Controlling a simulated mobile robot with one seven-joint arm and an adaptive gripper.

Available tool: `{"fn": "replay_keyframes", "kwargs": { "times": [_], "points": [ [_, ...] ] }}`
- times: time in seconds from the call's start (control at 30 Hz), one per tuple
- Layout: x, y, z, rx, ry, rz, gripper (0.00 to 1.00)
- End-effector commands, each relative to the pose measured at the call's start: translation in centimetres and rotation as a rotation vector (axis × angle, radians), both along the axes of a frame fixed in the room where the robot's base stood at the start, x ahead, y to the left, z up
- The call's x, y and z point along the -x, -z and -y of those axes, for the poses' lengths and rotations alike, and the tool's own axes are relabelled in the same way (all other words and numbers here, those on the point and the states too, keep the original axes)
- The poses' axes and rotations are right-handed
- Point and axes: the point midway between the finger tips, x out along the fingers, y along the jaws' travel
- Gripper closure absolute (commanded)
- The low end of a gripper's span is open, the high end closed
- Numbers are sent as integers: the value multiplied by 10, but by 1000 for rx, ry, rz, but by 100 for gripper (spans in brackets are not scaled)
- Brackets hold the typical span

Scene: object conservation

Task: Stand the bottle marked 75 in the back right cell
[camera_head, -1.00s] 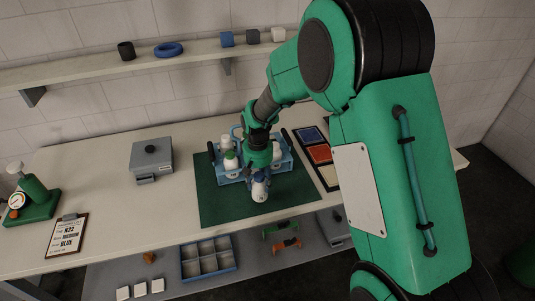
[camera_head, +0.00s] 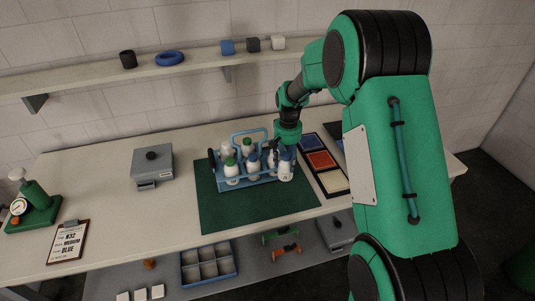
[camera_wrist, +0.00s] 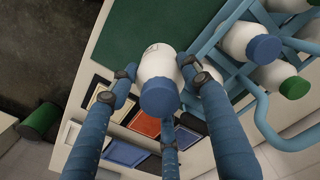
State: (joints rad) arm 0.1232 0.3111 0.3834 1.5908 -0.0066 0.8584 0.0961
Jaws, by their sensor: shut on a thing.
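My gripper (camera_head: 286,148) is shut on a white bottle (camera_head: 286,173) with a blue cap, at the right end of the blue carrier (camera_head: 262,180). In the wrist view the fingers surround this bottle (camera_wrist: 160,62), which appears outside the carrier's rail (camera_wrist: 215,35). A small label shows on it, but its number is unreadable. In the carrier stand a green-capped bottle (camera_head: 231,168) at front left, a blue-capped bottle (camera_head: 253,164) beside it, and a green-capped bottle (camera_head: 247,146) behind. The back right cell is hidden by my gripper and the bottles.
The carrier stands on a green mat (camera_head: 225,215), whose front part is clear. A tray of coloured squares (camera_head: 320,160) lies close on the right. A grey box (camera_head: 152,165) and a clipboard (camera_head: 68,242) are to the left. The carrier's handle (camera_head: 236,136) rises above the bottles.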

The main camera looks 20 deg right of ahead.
Motion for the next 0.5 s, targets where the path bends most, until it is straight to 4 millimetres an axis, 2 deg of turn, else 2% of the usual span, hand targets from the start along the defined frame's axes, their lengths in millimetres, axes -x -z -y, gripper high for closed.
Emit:
{"fn": "replay_keyframes", "kwargs": {
  "times": [0.03,0.17,0.5],
  "points": [
    [-7,-12,4,0,34,-1,89],
    [-25,-29,13,-1,132,1,89],
    [-68,-62,33,-3,351,-3,89]
  ]
}}
